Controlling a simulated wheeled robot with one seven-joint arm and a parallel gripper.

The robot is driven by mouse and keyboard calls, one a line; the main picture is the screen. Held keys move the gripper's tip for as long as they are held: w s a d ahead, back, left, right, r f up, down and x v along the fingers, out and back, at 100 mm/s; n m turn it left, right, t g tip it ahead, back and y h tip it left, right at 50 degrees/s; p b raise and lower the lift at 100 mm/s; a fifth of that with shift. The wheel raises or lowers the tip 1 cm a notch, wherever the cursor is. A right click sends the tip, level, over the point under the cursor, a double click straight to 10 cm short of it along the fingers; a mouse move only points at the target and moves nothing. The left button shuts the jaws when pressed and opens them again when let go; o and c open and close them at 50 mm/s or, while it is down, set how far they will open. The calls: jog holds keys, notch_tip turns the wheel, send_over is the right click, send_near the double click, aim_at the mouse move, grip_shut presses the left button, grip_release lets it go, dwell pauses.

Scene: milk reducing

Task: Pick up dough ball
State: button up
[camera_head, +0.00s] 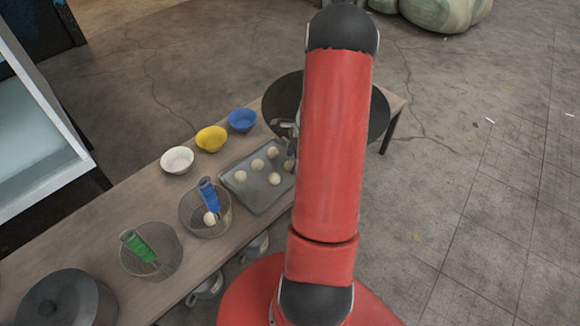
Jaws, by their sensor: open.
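Several pale dough balls (274,179) lie apart on a grey metal tray (258,206) on the long table. One dough ball (289,165) lies at the tray's right side, close to my arm. Another pale dough ball (209,218) sits in the wire basket with a blue handle (209,195). My gripper (289,150) shows only in part at the left edge of my red arm, over the tray's far right end. It is open, and no dough ball shows in it. My arm hides the rest of it and the tray's right edge.
White (177,160), yellow (211,138) and blue (242,120) bowls stand behind the tray. A green-handled basket (151,250) and a dark lidded pot (68,299) stand at the near left. A large dark round pan (281,97) is at the table's far end.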

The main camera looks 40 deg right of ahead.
jog(key=shift+x, duration=1.1)
jog(key=c, duration=0.8)
